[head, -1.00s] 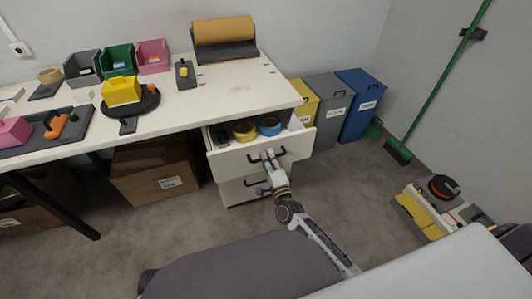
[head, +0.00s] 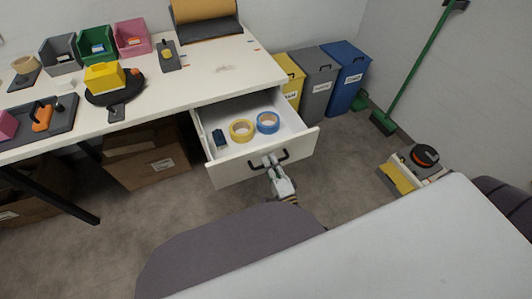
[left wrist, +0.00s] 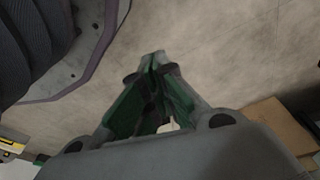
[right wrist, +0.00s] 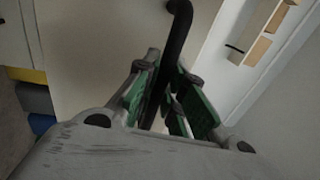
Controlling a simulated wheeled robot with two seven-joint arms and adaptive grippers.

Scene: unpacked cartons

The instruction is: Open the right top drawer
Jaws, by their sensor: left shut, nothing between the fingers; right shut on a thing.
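The right top drawer (head: 235,171) is pulled well out from under the white table. Inside it lie a yellow tape roll (head: 242,130), a blue tape roll (head: 268,122) and a small dark blue item (head: 219,140). My right gripper (head: 273,165) is at the black bar handle (head: 284,156) on the drawer front. In the right wrist view, its fingers (right wrist: 165,85) are closed around the handle (right wrist: 178,35). My left gripper shows only in the left wrist view, its fingertips (left wrist: 152,60) together and empty above the floor.
The white table (head: 215,75) carries coloured bins, trays and a paper roll. Yellow, grey (head: 317,80) and blue (head: 344,72) bins stand right of it. Cardboard boxes (head: 140,160) sit underneath. A green broom (head: 385,120) leans at the right wall. A low cart (head: 405,172) stands at right.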

